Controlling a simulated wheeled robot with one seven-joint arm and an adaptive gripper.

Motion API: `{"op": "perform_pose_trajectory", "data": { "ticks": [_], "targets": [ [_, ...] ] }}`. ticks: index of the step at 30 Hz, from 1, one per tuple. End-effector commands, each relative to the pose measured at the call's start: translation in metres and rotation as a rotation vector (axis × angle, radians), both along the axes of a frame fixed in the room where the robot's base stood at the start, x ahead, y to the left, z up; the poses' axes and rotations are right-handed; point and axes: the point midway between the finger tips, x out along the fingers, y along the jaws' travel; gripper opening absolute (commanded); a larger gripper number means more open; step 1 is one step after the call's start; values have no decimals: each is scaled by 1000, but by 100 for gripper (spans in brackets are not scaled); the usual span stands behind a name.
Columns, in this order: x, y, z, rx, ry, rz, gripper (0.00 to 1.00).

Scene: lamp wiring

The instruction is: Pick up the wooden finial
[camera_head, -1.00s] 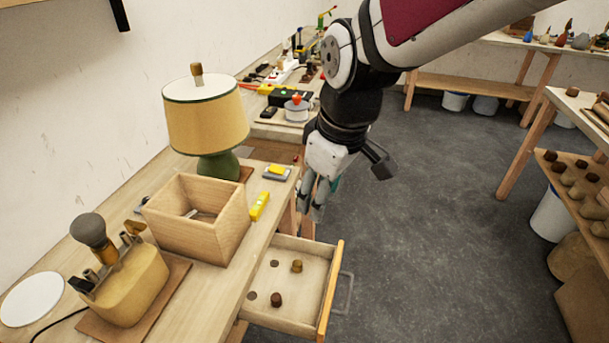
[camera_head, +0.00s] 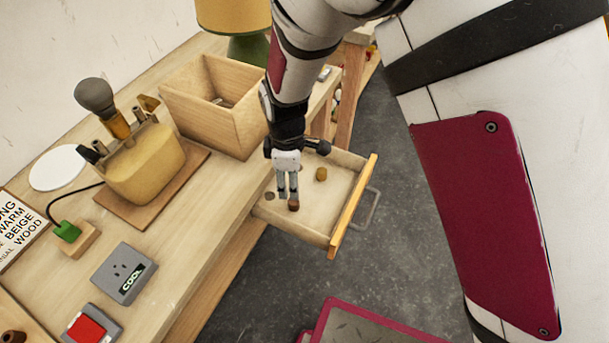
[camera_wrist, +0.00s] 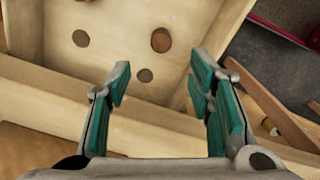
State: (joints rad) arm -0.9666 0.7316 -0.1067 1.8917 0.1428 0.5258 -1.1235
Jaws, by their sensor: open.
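The wooden finial (camera_head: 294,204), small, round and dark brown, sits in the open drawer (camera_head: 303,226). In the wrist view it is a reddish-brown disc (camera_wrist: 161,40) seen from above, ahead of the fingertips. A golden-brown finial (camera_head: 321,174) stands farther back in the drawer. My gripper (camera_head: 287,194) points down over the drawer, close to the dark finial in the head view. In the wrist view its teal-padded fingers (camera_wrist: 160,77) are apart with nothing between them. The gap in height between fingertips and finial is hard to tell.
Flat grey-brown discs (camera_wrist: 81,38) lie in the drawer. The drawer's front panel (camera_head: 353,208) and the workbench edge flank my gripper. An open wooden box (camera_head: 239,129) stands on the bench left of my arm, with a tool holder (camera_head: 147,169) farther left.

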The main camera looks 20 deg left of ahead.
Motion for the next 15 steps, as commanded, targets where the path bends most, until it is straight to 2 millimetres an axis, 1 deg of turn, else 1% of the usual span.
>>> {"op": "perform_pose_trajectory", "data": {
  "ticks": [1, 6, 13, 15],
  "targets": [
    [0, -1, -12, -4, 2, 0, 48],
    [0, -1, -37, -1, 1, -1, 48],
    [0, -1, -52, -1, 0, -1, 48],
    [-1, -3, -60, -3, 1, -1, 48]
  ]
}}
